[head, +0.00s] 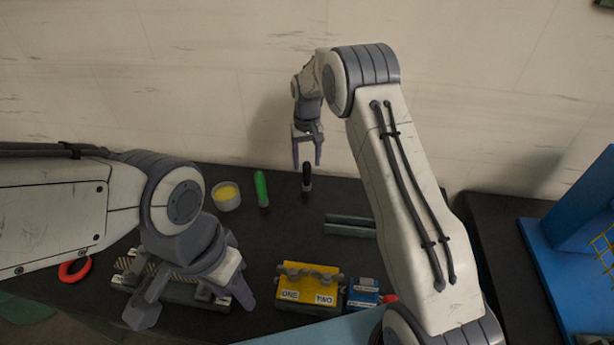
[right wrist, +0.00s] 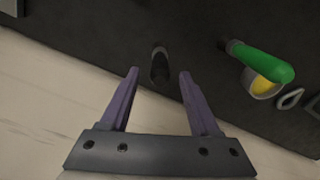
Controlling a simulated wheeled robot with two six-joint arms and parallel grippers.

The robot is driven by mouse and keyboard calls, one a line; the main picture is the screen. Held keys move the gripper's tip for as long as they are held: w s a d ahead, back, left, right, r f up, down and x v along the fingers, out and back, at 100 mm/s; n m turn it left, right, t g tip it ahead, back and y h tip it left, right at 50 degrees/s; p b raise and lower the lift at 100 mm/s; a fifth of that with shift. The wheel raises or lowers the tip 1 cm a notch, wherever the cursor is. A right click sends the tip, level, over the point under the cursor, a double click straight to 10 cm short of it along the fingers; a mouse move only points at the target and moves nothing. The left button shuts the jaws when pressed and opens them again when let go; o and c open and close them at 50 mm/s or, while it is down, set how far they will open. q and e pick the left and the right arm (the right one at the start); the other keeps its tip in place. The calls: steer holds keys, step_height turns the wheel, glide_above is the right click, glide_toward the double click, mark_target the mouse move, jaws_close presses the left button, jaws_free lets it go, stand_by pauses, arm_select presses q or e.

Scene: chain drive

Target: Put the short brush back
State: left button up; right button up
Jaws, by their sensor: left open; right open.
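A short black handle (head: 307,178) stands upright on the dark table, and it also shows in the right wrist view (right wrist: 159,66). A longer green handle (head: 262,188) with a dark lower end stands to its left; it also shows in the right wrist view (right wrist: 265,60). I cannot tell for sure which is the short brush; no bristles show. My right gripper (head: 307,163) is open and empty just above the black handle, which lies beyond and between its fingertips in the right wrist view. My left gripper (head: 195,303) is open over the grey chain fixture (head: 180,290).
A pale cup with yellow contents (head: 227,196) stands left of the green handle. A yellow block marked ONE and TWO (head: 309,290), a blue block (head: 363,293) and a grey rail (head: 350,226) lie nearer. A red ring (head: 74,270) is at left. The wall is close behind.

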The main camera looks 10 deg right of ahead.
step_height(320, 180, up, 6)
steer(key=shift+a+f+b, duration=0.1)
steer(key=shift+b, duration=0.55)
steer(key=s+a+r+n, duration=0.2)
steer(key=s+a+r, duration=0.2)
steer(key=s+a, duration=0.3)
steer(key=s+a+r+n, duration=0.1)
steer(key=s+a+r, duration=0.4)
steer(key=s, duration=0.5)
steer(key=s+f+n, duration=0.1)
steer(key=s+n, duration=0.1)
steer(key=s, duration=0.9)
steer(key=s+f+n+y, duration=0.1)
steer(key=s+n, duration=0.1)
steer(key=s, duration=1)
steer(key=shift+d+f, duration=0.15)
steer(key=shift+f, duration=0.15)
steer(key=shift+f, duration=0.1)
